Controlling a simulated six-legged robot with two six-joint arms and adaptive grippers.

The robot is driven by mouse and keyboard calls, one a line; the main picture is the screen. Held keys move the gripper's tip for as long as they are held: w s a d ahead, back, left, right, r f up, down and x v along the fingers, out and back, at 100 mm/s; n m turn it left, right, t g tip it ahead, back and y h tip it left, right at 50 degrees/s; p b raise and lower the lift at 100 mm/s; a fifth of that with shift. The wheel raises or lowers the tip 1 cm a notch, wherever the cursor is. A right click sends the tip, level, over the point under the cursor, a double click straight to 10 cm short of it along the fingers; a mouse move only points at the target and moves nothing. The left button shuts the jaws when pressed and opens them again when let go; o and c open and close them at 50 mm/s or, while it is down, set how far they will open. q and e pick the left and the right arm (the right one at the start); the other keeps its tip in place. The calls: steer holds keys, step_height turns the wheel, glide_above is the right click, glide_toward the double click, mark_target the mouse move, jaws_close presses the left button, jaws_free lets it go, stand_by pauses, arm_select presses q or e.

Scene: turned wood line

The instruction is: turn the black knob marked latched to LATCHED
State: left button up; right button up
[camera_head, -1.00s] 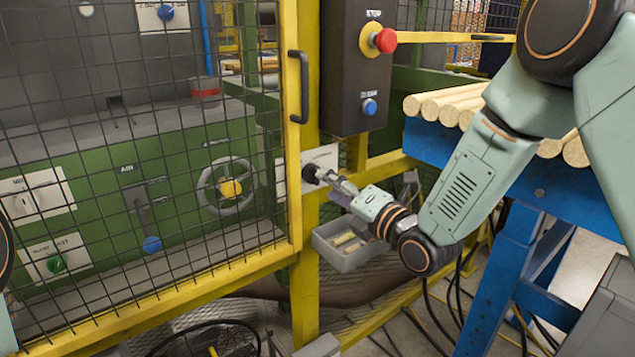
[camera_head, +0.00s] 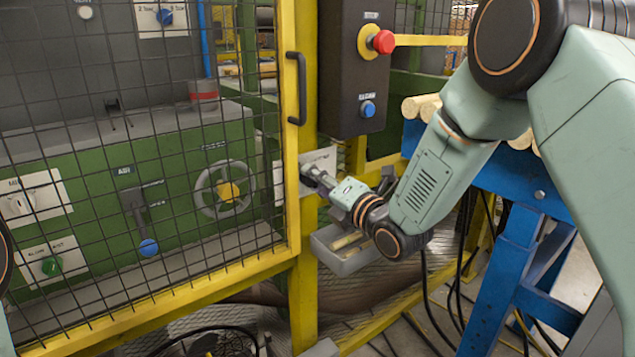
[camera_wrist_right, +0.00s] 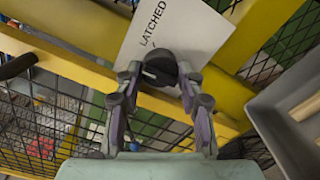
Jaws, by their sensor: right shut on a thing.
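The black knob (camera_wrist_right: 160,68) sits on a white plate (camera_wrist_right: 175,30) marked LATCHED, fixed to the yellow frame post. In the right wrist view my right gripper (camera_wrist_right: 160,82) has one finger on each side of the knob and is shut on it. In the head view the gripper (camera_head: 318,178) reaches the plate (camera_head: 322,158) from the right and hides most of the knob. A pale mark shows on the knob's face, but I cannot tell exactly where it points. My left gripper is not in view.
A yellow mesh door (camera_head: 150,190) with a black handle (camera_head: 297,88) stands left of the knob. A dark control box (camera_head: 352,95) with a red stop button (camera_head: 383,42) is above. A grey bin (camera_head: 352,260) hangs just below my gripper. A blue table (camera_head: 500,185) with wooden rods stands right.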

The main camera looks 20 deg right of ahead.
steer(key=c, duration=0.3)
steer(key=shift+m, duration=0.3)
steer(key=shift+r+m+p, duration=0.1)
steer(key=shift+m+p, duration=1.8)
steer(key=shift+m, duration=2.5)
steer(key=o, duration=0.9)
steer(key=shift+a, duration=0.1)
